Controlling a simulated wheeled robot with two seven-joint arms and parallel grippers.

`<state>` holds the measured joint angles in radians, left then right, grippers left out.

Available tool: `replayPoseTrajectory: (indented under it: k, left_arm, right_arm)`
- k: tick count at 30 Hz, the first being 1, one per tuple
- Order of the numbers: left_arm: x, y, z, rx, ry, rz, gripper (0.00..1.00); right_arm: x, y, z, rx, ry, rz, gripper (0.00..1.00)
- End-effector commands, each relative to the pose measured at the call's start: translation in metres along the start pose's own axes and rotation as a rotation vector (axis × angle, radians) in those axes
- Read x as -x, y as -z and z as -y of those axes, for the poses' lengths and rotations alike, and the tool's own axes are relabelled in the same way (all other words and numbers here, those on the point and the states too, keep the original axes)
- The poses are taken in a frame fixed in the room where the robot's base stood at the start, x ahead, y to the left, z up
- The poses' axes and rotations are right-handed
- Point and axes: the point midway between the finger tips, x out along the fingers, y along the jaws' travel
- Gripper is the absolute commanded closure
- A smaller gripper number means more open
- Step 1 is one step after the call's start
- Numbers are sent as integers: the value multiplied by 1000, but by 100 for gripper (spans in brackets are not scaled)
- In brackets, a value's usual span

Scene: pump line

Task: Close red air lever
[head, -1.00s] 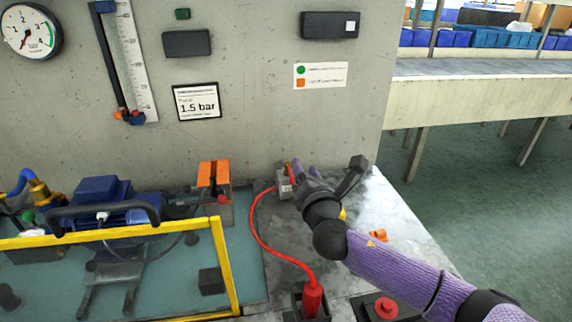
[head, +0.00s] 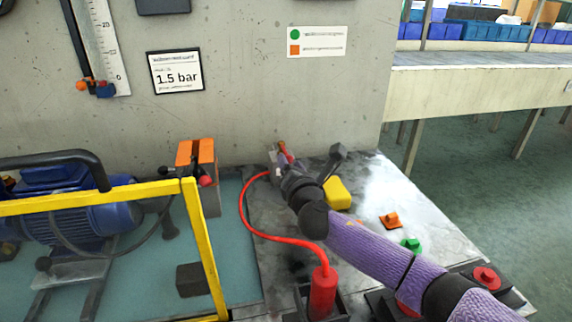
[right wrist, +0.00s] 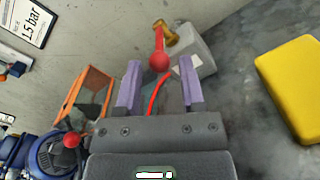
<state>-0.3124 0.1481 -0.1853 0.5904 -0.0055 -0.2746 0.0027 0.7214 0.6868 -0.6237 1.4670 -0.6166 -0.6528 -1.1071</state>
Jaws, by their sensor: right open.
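The red air lever (right wrist: 159,42) has a red ball on its end and joins a brass fitting (right wrist: 172,32) on a grey block (right wrist: 192,53). In the head view the lever (head: 283,149) shows small at the foot of the wall, partly hidden by my gripper. My right gripper (right wrist: 160,64) is open, its two purple fingers apart. In the right wrist view the ball appears between the fingertips; I cannot tell whether they touch it. The right gripper (head: 287,163) is at the lever in the head view. My left gripper is not in view.
A red hose (head: 248,215) runs from the block to a red cylinder (head: 322,292). A yellow block (head: 337,193) lies right of my gripper. An orange-and-grey block (head: 205,170) stands left, beside a yellow frame (head: 203,245). The concrete wall (head: 250,100) is close behind.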

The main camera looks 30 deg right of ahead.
Motion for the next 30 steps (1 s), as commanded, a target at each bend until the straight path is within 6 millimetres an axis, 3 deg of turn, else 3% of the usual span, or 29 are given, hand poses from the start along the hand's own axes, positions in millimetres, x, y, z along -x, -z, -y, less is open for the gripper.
replayPoseTrajectory:
  k: [6,17,20,24,25,30]
  left_arm:
    - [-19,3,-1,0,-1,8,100]
    - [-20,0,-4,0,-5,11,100]
    - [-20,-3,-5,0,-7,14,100]
    - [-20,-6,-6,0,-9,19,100]
    - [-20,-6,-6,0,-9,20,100]
    - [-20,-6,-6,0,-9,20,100]
  right_arm:
    - [-31,3,2,0,0,-1,50]
    - [-38,0,0,-1,-1,0,50]
    - [-38,0,0,-1,-1,0,67]
    - [-38,0,0,-1,-1,0,96]
    - [-38,0,0,-1,-1,0,100]
    - [-38,0,0,-1,0,-1,100]
